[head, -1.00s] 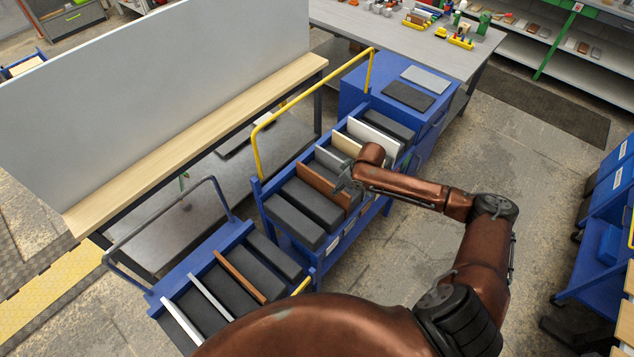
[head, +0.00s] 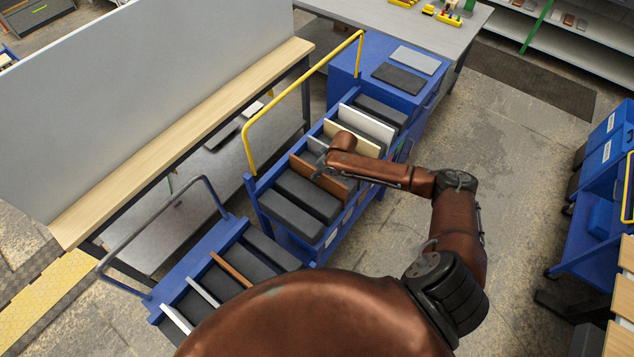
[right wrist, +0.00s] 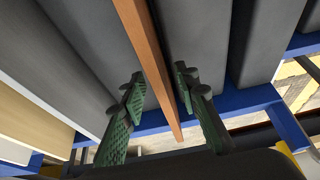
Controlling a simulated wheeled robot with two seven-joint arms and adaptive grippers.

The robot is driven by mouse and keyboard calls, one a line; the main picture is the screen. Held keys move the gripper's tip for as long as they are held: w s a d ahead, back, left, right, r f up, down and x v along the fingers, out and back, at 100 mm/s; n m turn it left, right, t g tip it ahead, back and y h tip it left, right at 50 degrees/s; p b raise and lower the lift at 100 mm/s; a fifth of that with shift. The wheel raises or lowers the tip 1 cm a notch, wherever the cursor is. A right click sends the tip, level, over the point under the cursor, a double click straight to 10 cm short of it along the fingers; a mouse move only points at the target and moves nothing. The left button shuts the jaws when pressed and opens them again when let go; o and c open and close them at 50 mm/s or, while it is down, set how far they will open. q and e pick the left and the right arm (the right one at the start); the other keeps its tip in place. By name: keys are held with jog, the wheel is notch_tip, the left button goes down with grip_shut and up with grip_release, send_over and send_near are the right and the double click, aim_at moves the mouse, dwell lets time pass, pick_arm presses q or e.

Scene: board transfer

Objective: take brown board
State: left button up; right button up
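A brown board (head: 318,178) stands on edge between dark grey blocks in the blue cart with the yellow handle. My right gripper (head: 320,163) is over this board's upper edge in the head view. In the right wrist view the brown board (right wrist: 150,45) runs between the two green-padded fingers of my right gripper (right wrist: 162,100). A gap shows on each side, so the gripper is open around the board and not clamped. A second brown board (head: 231,269) stands in the nearer blue cart. My left gripper is not in view.
Cream (head: 350,139) and white (head: 367,124) boards stand farther back in the same cart. A blue cabinet (head: 365,65) with two flat plates adjoins its far end. A long wooden-topped bench (head: 190,135) with a tall grey panel runs along the left.

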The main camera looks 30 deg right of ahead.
jog(key=shift+w+f, duration=0.15)
jog(key=shift+f, duration=0.1)
grip_shut()
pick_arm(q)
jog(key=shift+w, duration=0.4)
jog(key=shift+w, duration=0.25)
